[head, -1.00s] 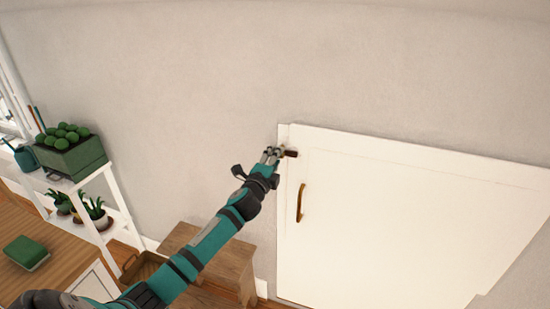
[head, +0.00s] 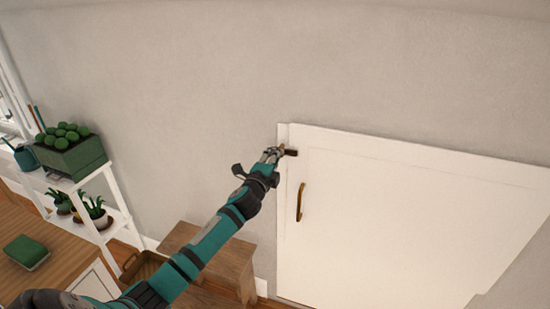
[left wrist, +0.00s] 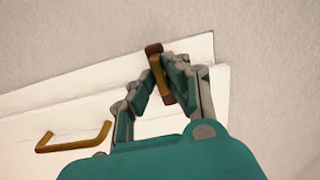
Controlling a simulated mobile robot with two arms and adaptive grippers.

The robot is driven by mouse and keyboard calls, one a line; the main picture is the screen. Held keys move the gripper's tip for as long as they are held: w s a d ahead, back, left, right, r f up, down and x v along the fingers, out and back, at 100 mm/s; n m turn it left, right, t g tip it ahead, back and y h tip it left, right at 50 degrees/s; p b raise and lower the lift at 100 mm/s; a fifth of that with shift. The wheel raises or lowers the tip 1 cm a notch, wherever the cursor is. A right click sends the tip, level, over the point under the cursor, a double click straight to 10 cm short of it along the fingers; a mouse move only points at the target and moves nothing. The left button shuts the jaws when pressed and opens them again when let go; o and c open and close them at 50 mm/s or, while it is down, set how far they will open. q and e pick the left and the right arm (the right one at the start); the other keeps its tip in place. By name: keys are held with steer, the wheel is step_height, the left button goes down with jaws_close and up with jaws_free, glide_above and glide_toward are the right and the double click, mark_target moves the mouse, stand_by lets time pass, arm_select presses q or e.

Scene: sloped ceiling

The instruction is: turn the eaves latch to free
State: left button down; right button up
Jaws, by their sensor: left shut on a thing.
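The eaves latch (head: 292,152) is a small dark brown and brass-coloured bar at the upper left corner of the white eaves door (head: 390,220). My left gripper (head: 276,152) is at the latch, shut on it. In the left wrist view the latch (left wrist: 154,58) stands up between the fingertips of the left gripper (left wrist: 167,80), its darker end showing beyond them. The fingers hide part of the latch. The door looks closed in its frame. My right gripper is not in view.
A brass door handle (head: 300,202) sits below the latch. A wooden stool or small table (head: 215,258) stands under my left arm. A white shelf (head: 118,225) with plants is at the left. The wall above the door is clear.

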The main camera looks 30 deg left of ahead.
arm_select(q)
steer(key=n+p, duration=0.4)
steer(key=n, duration=1.3)
steer(key=shift+f, duration=0.1)
steer(key=shift+n, duration=0.5)
steer(key=c, duration=1.4)
jaws_free()
steer(key=shift+o, duration=0.2)
